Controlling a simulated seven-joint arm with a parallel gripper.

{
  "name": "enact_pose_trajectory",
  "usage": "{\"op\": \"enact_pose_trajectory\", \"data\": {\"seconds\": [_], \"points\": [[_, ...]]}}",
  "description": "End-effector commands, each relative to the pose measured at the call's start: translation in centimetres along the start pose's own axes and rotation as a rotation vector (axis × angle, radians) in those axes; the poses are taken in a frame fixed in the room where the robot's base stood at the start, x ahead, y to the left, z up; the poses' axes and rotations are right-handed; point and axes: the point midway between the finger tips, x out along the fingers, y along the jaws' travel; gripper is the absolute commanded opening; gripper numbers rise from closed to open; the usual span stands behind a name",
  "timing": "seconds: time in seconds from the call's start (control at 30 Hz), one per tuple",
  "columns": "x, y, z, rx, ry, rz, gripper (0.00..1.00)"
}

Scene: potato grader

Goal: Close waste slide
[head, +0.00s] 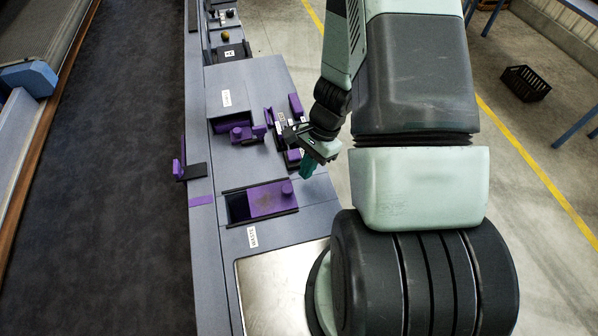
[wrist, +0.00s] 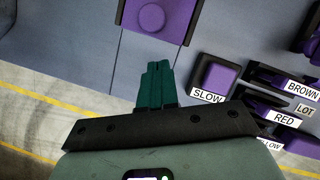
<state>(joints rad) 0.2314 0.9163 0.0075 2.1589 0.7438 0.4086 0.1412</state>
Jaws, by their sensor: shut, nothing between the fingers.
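The waste slide (head: 268,203) is a purple plate with a round purple knob (head: 287,189) near its right end. It sits in a dark recessed frame, and a dark gap (head: 237,208) shows at the left, so it stands partly open. A white label reading WASTE (head: 252,237) is just below it. My gripper (head: 308,168) is above and to the right of the knob, apart from it, with its teal fingers shut and empty. In the wrist view the slide and its knob (wrist: 152,17) lie at the top, beyond the fingertips (wrist: 157,66).
Purple keys labelled SLOW (wrist: 216,78), RED (wrist: 268,107) and BROWN (wrist: 290,78) stand right of the fingers in the wrist view. A purple-handled part (head: 243,133) stands above the slide in the head view. A dark conveyor belt (head: 110,180) runs at left.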

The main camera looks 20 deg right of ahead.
Motion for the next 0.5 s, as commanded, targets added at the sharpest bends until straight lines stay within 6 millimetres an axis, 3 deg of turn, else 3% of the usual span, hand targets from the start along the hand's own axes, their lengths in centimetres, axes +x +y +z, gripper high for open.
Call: {"op": "enact_pose_trajectory", "data": {"seconds": [0.2,0.5], "points": [[0.8,0.0,2.2,-0.002,0.001,0.0,0.0],[0.9,0.0,2.6,-0.002,0.002,-0.001,0.0]]}}
